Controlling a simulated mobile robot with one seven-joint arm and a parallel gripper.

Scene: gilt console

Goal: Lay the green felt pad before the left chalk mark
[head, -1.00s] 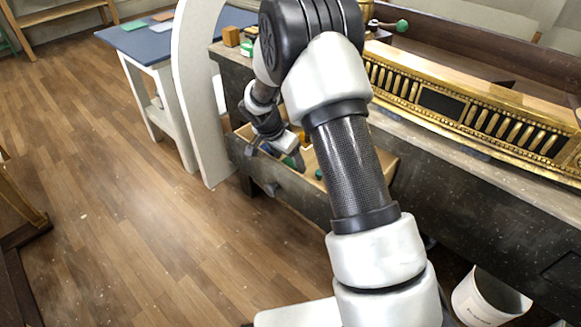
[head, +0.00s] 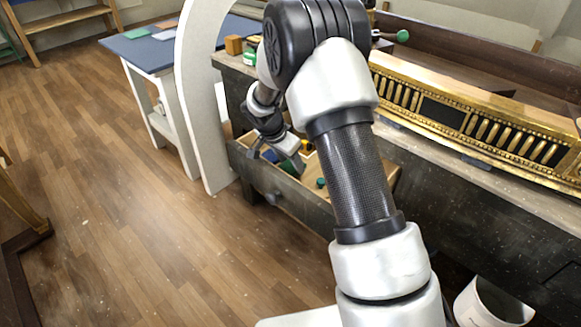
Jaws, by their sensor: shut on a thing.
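My gripper (head: 290,160) is inside the open drawer (head: 283,190) of the workbench, pointing down. It is small and partly shadowed in the head view. A dark green piece (head: 293,167) shows at its fingertips, and the gripper appears shut on it; it looks like the green felt pad, though its shape is hard to make out. A second small green thing (head: 320,183) lies apart to the right in the drawer. No chalk mark can be made out; my arm covers part of the bench.
Blue and yellow items lie in the drawer near the gripper. A gilt console piece (head: 480,122) lies along the bench. A white arched panel (head: 196,100) stands left of the drawer. A blue-topped table (head: 180,48) carries flat coloured sheets. A white bucket (head: 490,305) stands at lower right.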

